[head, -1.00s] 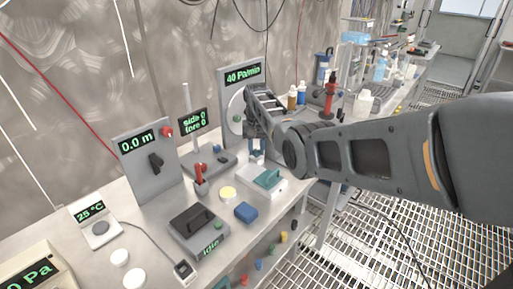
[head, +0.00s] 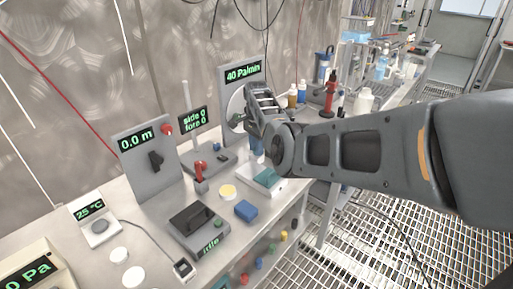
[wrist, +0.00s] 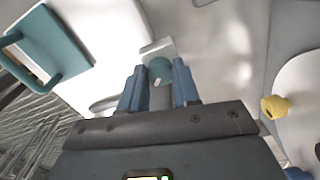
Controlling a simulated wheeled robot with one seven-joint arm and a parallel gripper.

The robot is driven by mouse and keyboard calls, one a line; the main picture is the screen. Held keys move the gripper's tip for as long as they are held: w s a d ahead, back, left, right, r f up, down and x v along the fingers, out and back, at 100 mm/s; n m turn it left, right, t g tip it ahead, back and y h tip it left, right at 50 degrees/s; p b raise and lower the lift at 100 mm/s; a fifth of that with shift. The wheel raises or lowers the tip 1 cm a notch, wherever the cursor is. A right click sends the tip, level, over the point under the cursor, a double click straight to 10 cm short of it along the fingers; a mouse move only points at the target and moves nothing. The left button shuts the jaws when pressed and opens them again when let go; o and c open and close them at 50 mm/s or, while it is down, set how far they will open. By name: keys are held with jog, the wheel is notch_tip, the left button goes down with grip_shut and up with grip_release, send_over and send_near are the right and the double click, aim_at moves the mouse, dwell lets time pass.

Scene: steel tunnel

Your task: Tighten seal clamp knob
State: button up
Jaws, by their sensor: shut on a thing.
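My gripper (wrist: 158,78) has two blue fingers, shut on a round teal knob (wrist: 160,69) in the wrist view. The knob sits in front of a small pale grey block (wrist: 157,47). In the head view my gripper (head: 257,146) points down by the 40 Pa/min panel (head: 243,74), behind the white plate with the teal handle. My wrist and fingers hide the knob there. No label on the knob can be read.
A white plate with a teal handle (head: 267,177) stands just in front of my gripper; the handle also shows in the wrist view (wrist: 52,48). A yellow knob (wrist: 275,107) is at right.

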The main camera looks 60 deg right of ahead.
jog(key=m+b, duration=0.1)
jog(key=m, duration=0.3)
jog(key=shift+m, duration=0.3)
jog(key=shift+m+b, duration=0.35)
jog(key=shift+m, duration=1.65)
jog(key=o, duration=1.1)
jog(key=shift+c, duration=0.2)
jog(key=shift+r+b, duration=0.3)
jog(key=shift+r, duration=3.65)
